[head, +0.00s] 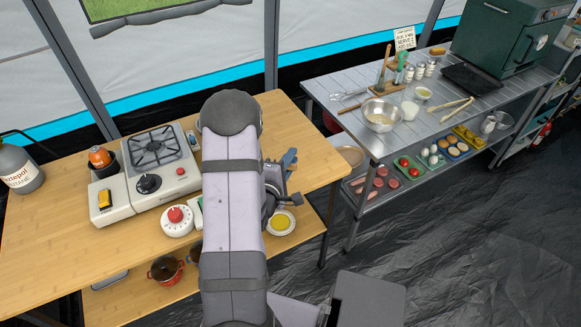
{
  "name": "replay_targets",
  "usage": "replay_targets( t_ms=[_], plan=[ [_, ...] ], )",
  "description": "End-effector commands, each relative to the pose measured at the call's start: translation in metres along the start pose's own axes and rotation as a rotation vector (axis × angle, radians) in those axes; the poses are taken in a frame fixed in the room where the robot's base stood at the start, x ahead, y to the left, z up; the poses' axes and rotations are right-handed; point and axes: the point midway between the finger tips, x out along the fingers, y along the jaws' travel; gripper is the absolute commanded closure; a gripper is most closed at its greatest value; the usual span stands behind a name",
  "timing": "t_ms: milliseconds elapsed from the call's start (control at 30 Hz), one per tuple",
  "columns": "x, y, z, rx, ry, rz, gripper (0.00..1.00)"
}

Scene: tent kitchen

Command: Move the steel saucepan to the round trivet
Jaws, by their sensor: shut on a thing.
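My arm runs up the middle of the head view and covers part of the wooden table (318,150). My gripper (290,193) is partly visible just right of the arm, over the right part of this table. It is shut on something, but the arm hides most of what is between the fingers. I cannot make out the steel saucepan or its handle; it appears to be hidden behind my arm and gripper. I cannot make out the round trivet either.
A gas bottle (18,170) is far left. A steel table (345,125) holds a bowl (381,113).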

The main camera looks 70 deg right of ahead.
Motion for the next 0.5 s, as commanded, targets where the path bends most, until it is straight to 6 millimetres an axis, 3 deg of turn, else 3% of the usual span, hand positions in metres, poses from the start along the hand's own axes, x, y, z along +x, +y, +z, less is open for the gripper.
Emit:
replay_targets(
  t_ms=[267, 500],
  plan=[
    [0.005, -0.026, -0.005, 0.001, 0.000, 0.001, 1.00],
    [0.007, -0.032, -0.006, 0.003, 0.000, 0.004, 1.00]
  ],
)
